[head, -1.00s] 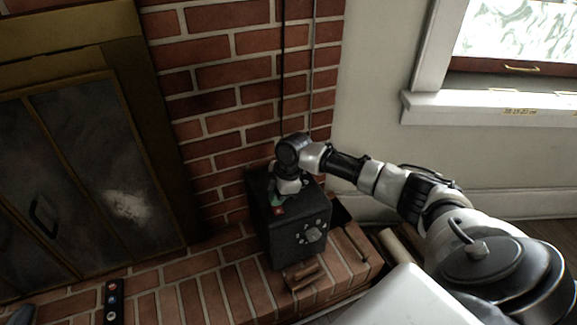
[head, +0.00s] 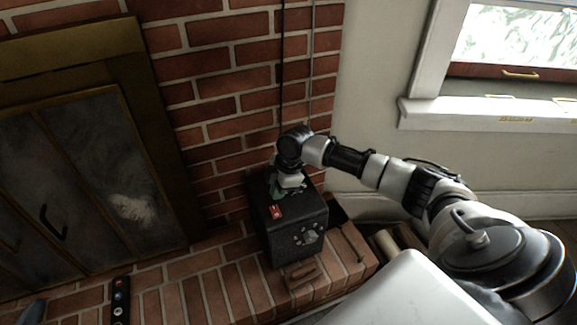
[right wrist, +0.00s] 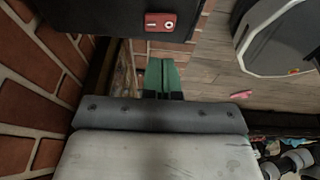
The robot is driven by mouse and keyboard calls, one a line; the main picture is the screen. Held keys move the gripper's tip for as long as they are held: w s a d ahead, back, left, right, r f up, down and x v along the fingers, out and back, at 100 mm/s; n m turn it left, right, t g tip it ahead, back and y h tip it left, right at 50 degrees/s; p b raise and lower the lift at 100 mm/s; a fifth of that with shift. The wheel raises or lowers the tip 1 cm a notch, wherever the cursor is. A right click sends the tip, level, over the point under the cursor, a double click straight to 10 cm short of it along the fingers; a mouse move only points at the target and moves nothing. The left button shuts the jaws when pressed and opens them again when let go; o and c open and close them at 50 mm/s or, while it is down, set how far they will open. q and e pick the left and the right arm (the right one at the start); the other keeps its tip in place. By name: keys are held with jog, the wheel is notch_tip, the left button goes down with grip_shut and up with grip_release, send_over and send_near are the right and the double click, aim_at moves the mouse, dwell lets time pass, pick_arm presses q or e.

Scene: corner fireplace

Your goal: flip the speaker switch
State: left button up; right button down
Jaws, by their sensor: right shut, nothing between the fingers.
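The speaker (head: 290,228) is a black box on the brick hearth, with a ring of light marks on its front. A small red switch (head: 276,211) sits on its top face. In the right wrist view the red switch (right wrist: 160,22) shows a white round mark on its right half, above the fingertips in the picture. My right gripper (head: 275,193) is over the speaker top, just behind the switch. Its green fingers (right wrist: 162,76) are together with nothing between them and look apart from the switch. My left gripper is not in view.
A brick wall and brass-framed fireplace doors (head: 90,180) stand behind and left. A dark strip with coloured buttons (head: 120,300) lies on the hearth (head: 180,295). A log-like piece (head: 302,274) lies before the speaker. A window (head: 515,40) is at right.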

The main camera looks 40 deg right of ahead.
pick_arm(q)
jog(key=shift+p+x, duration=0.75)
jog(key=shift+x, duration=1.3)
pick_arm(e)
jog(key=s+v, duration=0.1)
jog(key=v, duration=0.6)
jog(key=shift+r, duration=0.3)
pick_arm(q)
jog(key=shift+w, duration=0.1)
